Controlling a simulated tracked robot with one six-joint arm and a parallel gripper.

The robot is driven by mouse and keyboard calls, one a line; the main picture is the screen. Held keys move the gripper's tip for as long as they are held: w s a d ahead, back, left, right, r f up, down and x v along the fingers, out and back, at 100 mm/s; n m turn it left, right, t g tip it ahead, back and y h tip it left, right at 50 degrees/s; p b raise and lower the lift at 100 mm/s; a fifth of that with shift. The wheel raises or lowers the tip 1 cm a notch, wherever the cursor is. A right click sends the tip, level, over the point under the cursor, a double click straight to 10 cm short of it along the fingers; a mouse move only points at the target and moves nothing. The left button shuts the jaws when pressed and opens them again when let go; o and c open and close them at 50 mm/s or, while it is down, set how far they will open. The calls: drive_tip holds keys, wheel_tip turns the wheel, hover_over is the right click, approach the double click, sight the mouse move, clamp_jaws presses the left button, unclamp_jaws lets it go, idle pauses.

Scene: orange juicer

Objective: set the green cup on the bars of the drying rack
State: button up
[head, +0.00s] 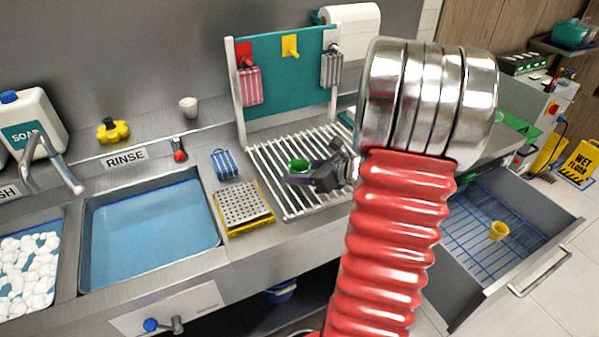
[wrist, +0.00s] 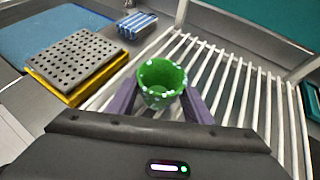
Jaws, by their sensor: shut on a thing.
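The green cup (wrist: 162,84) with white spots is upright between the two purple fingers of my gripper (wrist: 160,106) in the wrist view. In the head view the cup (head: 299,165) shows at the tip of my gripper (head: 302,176). My gripper is shut on the cup. The cup is over the white bars of the drying rack (head: 275,193); the bars also show in the wrist view (wrist: 225,90). I cannot tell whether the cup's base touches the bars, since the fingers hide it.
A perforated metal plate on a yellow tray (head: 243,203) and a blue striped sponge (head: 224,164) lie left of the rack. A teal board (head: 290,75) with hanging cloths stands behind it. An open drawer at right holds a yellow cup (head: 498,231). The water-filled rinse basin (head: 150,228) is further left.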

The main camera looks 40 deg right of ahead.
drive_tip(key=o, duration=1)
drive_tip(key=shift+f, duration=0.1)
drive_tip(key=shift+o, duration=0.2)
drive_tip(key=shift+s+r, duration=0.1)
drive_tip(key=shift+r, duration=0.1)
drive_tip(key=v, duration=1.1)
drive_tip(key=shift+s+r, duration=0.15)
drive_tip(key=shift+s, duration=0.2)
